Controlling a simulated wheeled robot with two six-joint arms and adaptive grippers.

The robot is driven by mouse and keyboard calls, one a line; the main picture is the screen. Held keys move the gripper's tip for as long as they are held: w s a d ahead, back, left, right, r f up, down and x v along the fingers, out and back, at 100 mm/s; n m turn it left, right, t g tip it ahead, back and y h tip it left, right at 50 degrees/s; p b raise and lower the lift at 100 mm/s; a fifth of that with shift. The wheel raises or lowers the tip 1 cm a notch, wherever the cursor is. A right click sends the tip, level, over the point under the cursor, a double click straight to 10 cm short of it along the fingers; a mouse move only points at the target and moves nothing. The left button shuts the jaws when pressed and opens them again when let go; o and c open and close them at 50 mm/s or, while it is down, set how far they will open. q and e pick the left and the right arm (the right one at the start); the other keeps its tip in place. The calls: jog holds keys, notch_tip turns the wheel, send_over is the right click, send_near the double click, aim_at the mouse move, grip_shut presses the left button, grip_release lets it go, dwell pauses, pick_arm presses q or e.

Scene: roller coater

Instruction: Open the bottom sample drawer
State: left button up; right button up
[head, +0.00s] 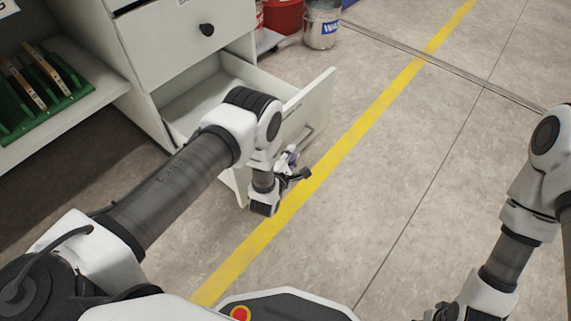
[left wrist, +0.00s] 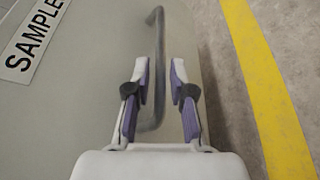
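The bottom drawer (head: 318,92) of the white cabinet stands pulled well out, its empty-looking interior partly hidden by my left arm. Its front carries a grey bar handle (head: 307,137), and a "SAMPLE" label (left wrist: 33,40) shows on it in the left wrist view. My left gripper (head: 293,156) is at the drawer front. In the left wrist view the gripper (left wrist: 159,85) has its fingers spread, with the handle (left wrist: 159,50) between them and visible gaps beside it. My right gripper (head: 440,313) is barely in view at the bottom edge, too cut off to read.
A shelf with a green rack (head: 45,105) is at left. A red bucket (head: 284,15) and a paint can (head: 322,25) stand beyond. The floor right of the yellow line (head: 350,135) is clear.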

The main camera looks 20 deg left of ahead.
pick_arm(q)
jog(key=v, duration=0.8)
jog(key=shift+s, duration=0.2)
jog(key=s+a+f+m+g, duration=0.2)
jog(key=s+m+g, duration=0.2)
jog(key=s+m, duration=0.2)
jog(key=s+a+f+m+g, duration=0.2)
jog(key=s+a+m+g, duration=0.15)
jog(key=s+m, duration=0.25)
jog(key=s+r+m+g+p, duration=0.1)
jog(key=s+r+m+g, duration=0.1)
jog(key=s+m+g, duration=0.5)
jog(key=s+r+m+g+p, duration=0.1)
jog(key=s+r+m, duration=0.3)
jog(key=s, duration=0.7)
notch_tip(320, 180, up, 35)
jog(key=p, duration=3.7)
jog(key=shift+w+a+r+m, duration=0.2)
jog(key=shift+w+a+m, duration=0.05)
jog(key=shift+w+m, duration=0.15)
